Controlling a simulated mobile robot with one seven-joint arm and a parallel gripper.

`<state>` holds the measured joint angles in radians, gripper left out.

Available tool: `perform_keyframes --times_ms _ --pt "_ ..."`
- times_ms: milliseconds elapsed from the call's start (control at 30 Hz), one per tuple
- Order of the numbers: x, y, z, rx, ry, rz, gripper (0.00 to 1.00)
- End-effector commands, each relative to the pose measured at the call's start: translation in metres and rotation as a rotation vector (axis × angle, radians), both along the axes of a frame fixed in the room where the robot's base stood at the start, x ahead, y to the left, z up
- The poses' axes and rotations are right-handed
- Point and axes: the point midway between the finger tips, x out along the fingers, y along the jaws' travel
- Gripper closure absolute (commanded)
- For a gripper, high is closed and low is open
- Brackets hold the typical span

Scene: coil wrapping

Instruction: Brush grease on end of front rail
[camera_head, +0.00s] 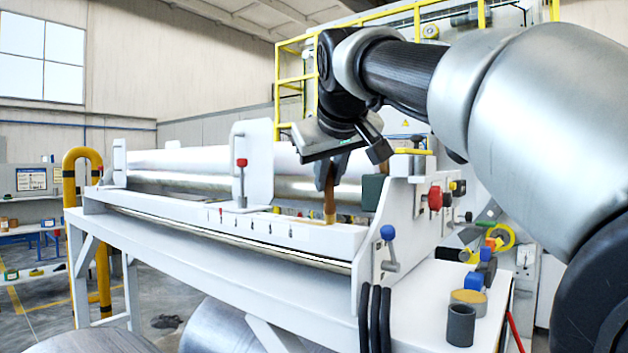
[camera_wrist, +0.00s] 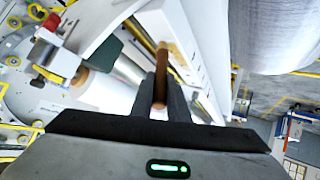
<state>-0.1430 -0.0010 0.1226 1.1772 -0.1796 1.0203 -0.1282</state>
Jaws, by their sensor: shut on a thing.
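The front rail (camera_head: 285,230) is a long white bar with small marks along the machine's front. My gripper (camera_head: 328,180) is above the right part of this rail, pointing down. It is shut on a brown brush (camera_head: 330,208), held roughly upright. The brush's lower end is at the rail's top edge; I cannot tell whether it touches. In the wrist view the brush (camera_wrist: 161,70) sits between the two dark fingers (camera_wrist: 160,95), with the white rail (camera_wrist: 182,40) beside it.
A white end plate (camera_head: 398,215) with red and blue knobs stands right of the brush. A tan-topped round tin (camera_head: 468,297) and a dark grey cup (camera_head: 461,325) stand on the right table end. Silver rollers (camera_head: 200,165) lie behind the rail. Black hooks (camera_head: 375,315) hang in front.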

Motion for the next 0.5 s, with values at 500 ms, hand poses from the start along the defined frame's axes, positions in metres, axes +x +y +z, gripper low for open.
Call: perform_keyframes --times_ms 500 --pt "0.006 0.008 0.002 -0.001 0.001 0.003 1.0"
